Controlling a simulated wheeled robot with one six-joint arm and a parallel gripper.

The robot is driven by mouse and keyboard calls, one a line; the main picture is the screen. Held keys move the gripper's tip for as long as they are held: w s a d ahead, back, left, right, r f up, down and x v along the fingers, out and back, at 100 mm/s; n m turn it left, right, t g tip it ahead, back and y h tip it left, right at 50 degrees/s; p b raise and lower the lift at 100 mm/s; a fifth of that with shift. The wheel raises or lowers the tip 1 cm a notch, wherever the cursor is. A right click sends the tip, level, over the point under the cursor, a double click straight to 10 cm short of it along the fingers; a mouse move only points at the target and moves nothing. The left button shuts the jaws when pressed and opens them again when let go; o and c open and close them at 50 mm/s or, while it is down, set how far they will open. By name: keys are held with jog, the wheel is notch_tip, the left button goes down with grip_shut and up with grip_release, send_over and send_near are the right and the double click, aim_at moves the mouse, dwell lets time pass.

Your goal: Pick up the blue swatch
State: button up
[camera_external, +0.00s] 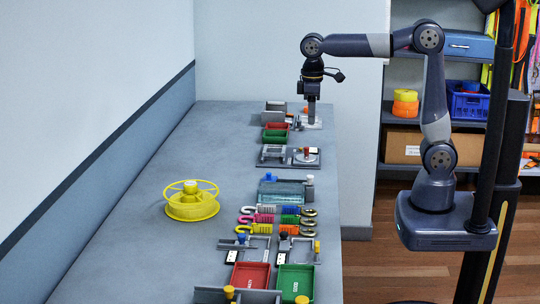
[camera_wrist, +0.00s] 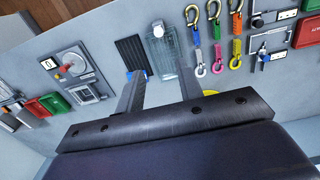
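My gripper (camera_wrist: 160,74) shows its two fingers spread apart in the wrist view, with nothing held between them. In the external view my gripper (camera_external: 311,122) points down over the far end of the table, where its fingers are too small to make out. I cannot make out for sure which thing is the blue swatch. A small blue piece (camera_external: 269,177) stands at the wall side of a clear tray (camera_external: 282,195). A small blue patch (camera_wrist: 138,73) also shows by the left fingertip in the wrist view, partly hidden by that finger.
Coloured straps with hooks (camera_external: 276,210) lie near the clear tray. A yellow spool (camera_external: 191,201) stands alone toward the wall. Red (camera_external: 250,275) and green (camera_external: 296,281) bins are at the near end. A grey device (camera_external: 290,157) sits farther back. The table's left side is mostly free.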

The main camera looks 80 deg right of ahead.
jog(key=shift+o, duration=0.6)
jog(key=m+t+y+b, duration=0.85)
jog(key=m+b, duration=0.25)
jog(key=m, duration=1.2)
send_near(269, 177)
jog(key=shift+h, duration=0.45)
jog(key=s+a+r, duration=0.1)
jog(key=a, duration=0.2)
jog(key=s+a+r, duration=0.1)
jog(key=a, duration=0.2)
jog(key=s+a+r, duration=0.1)
jog(key=a, duration=0.2)
jog(key=shift+s, duration=0.35)
jog(key=d+f+m+t+h, duration=0.1)
jog(key=d+m, duration=0.1)
jog(key=d+f+m+t+h+b, duration=0.1)
jog(key=d+m, duration=0.2)
jog(key=d+f+m+t+b, duration=0.1)
jog(key=d+m+t, duration=0.1)
jog(key=m, duration=0.1)
jog(key=shift+s+d+f+h, duration=0.15)
jog(key=shift+s+d+h, duration=0.1)
jog(key=shift+d+h, duration=0.15)
jog(key=shift+w+f+m+b, duration=0.15)
jog(key=shift+w+m+b, duration=0.15)
jog(key=shift+m, duration=0.2)
jog(key=x, duration=1)
jog(key=shift+a, duration=0.1)
